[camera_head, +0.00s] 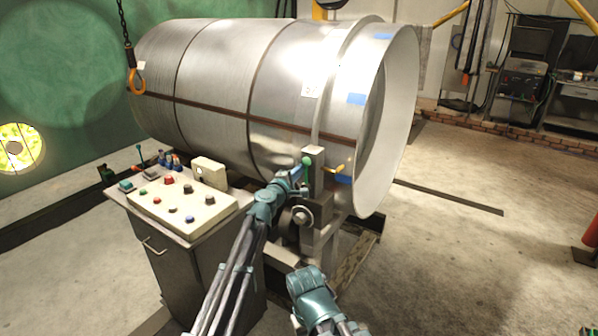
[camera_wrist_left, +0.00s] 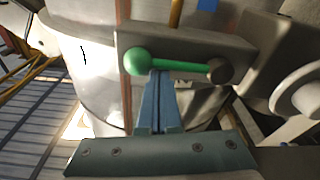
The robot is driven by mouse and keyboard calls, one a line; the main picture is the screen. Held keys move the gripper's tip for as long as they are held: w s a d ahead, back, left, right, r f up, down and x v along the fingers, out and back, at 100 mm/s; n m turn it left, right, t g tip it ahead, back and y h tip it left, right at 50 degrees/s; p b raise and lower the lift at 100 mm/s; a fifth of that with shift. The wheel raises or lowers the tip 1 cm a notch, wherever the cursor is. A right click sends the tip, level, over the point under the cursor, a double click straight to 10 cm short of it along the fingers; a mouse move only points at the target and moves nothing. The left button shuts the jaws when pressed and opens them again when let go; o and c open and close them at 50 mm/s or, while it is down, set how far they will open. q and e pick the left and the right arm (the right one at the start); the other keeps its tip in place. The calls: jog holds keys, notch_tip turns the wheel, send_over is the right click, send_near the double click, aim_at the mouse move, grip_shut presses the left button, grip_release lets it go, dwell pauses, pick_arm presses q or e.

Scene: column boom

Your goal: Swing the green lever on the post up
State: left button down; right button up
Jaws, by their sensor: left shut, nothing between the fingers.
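The green lever (camera_wrist_left: 180,66) runs nearly level across the left wrist view, from its round green knob on the left to a dark pivot on the right. It is mounted on the grey post (camera_wrist_left: 125,38). In the head view, the green knob (camera_head: 307,160) shows at the upper part of the post (camera_head: 316,180). My left gripper (camera_head: 298,176) is shut and empty. In the left wrist view, its blue fingertips (camera_wrist_left: 160,75) are at the lever's lower edge, near the knob; I cannot tell whether they touch. My right gripper's fingers do not show.
A large metal drum (camera_head: 220,75) lies behind the post. A yellow handle (camera_head: 336,169) sticks out to the post's right, and a handwheel (camera_head: 301,215) is below. A control panel (camera_head: 180,210) on a cabinet stands at left. The floor at right is mostly clear.

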pick_arm(q)
jog(key=v, duration=1.4)
jog(key=shift+w, duration=0.1)
jog(key=s+f+m+g, duration=0.8)
jog(key=s+f+m, duration=0.3)
jog(key=s+f, duration=0.25)
jog(key=s+a+f+m+g+y, duration=0.2)
jog(key=s+a+f+g+y, duration=0.15)
jog(key=s+a, duration=0.4)
jog(key=s+a+f+m+g+y, duration=0.25)
jog(key=s+a+f+y, duration=0.2)
jog(key=s+a, duration=0.3)
jog(key=s+d+m+g+y, duration=0.1)
jog(key=s+d+m+g, duration=0.1)
jog(key=s+d, duration=0.4)
jog(key=d+m, duration=0.1)
jog(key=d, duration=0.3)
jog(key=shift+s+d+y, duration=0.25)
jog(key=shift+d+y, duration=0.05)
jog(key=shift+d, duration=0.1)
